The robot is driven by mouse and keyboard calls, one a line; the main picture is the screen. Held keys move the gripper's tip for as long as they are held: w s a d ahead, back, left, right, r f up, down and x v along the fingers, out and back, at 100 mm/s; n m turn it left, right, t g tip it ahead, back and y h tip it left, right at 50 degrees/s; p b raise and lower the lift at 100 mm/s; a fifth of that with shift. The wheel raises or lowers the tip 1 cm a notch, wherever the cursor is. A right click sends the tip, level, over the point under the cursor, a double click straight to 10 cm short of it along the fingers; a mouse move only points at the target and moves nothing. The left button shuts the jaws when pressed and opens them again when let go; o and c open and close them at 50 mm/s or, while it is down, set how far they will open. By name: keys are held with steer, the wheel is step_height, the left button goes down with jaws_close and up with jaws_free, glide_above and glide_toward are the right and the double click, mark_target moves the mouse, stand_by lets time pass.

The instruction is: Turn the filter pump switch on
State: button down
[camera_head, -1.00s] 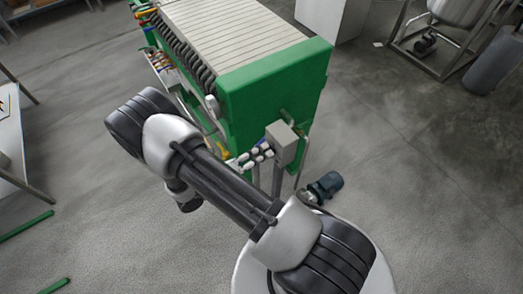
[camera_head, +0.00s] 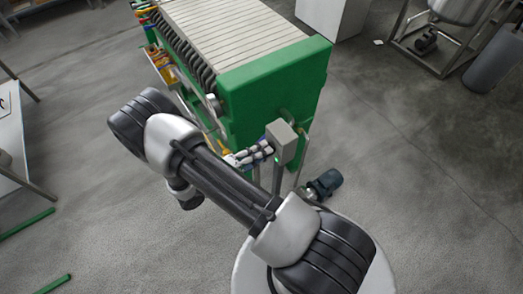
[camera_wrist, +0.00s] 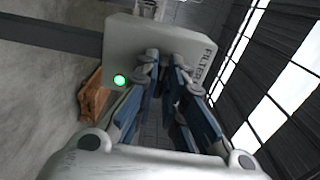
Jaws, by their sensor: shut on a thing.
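The grey switch box (camera_head: 284,140) stands on a post in front of the green filter press. It fills the upper middle of the wrist view (camera_wrist: 126,40), with the word FILTER on its right side. A green lamp (camera_wrist: 119,80) glows on its face. My gripper (camera_wrist: 165,62) is at the face of the box, its blue-padded fingers drawn together at the tips. In the head view my gripper (camera_head: 265,149) meets the left side of the box. The switch itself is hidden by the fingertips, and its position cannot be seen.
The green filter press (camera_head: 277,87) with white plates stands just behind the box. A dark blue motor (camera_head: 324,185) sits on the floor below it. A white table (camera_head: 10,135) is at the left.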

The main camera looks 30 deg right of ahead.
steer(key=c, duration=1.7)
jaws_free()
steer(key=a, duration=1.2)
steer(key=shift+s, duration=0.25)
